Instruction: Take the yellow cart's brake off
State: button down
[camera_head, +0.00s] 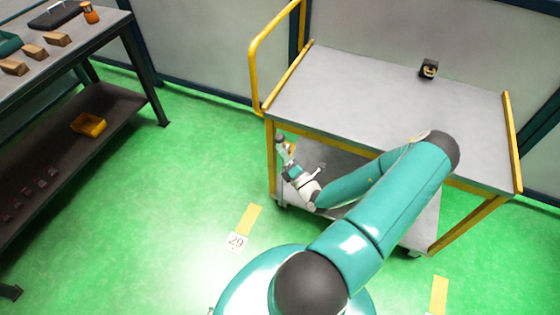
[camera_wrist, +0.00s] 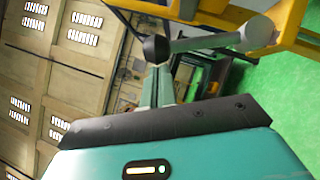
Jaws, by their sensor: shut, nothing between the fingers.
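The yellow cart (camera_head: 380,95) has a grey top, a lower shelf and a yellow push handle (camera_head: 255,60) at its left end. My gripper (camera_head: 285,153) is low at the cart's left end, beside the yellow left leg. In the wrist view, a grey lever (camera_wrist: 222,40) with a black ball knob (camera_wrist: 155,48) runs sideways from a yellow part of the cart; it looks like the brake lever. My shut, empty fingers (camera_wrist: 157,85) point at the knob. I cannot tell whether they touch it.
A small dark object (camera_head: 428,69) sits on the cart top. A dark workbench (camera_head: 90,40) at left carries wooden blocks, with a yellow bin (camera_head: 88,124) on its lower shelf. Green floor between bench and cart is free. A wall stands behind the cart.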

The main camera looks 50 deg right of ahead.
aim_at(283, 141)
jog(key=d+r+m, duration=0.1)
jog(key=d+r+m+g, duration=0.1)
jog(key=shift+w+d+m+g, duration=0.15)
jog(key=shift+w+m+g, duration=0.15)
jog(key=shift+w, duration=0.1)
jog(key=shift+w+d+r, duration=0.15)
jog(key=shift+d+r, duration=0.1)
jog(key=shift+d, duration=0.25)
jog(key=shift+d+r+h, duration=0.1)
jog(key=shift+d+h, duration=0.15)
jog(key=shift+h, duration=0.15)
jog(key=shift+a, duration=0.1)
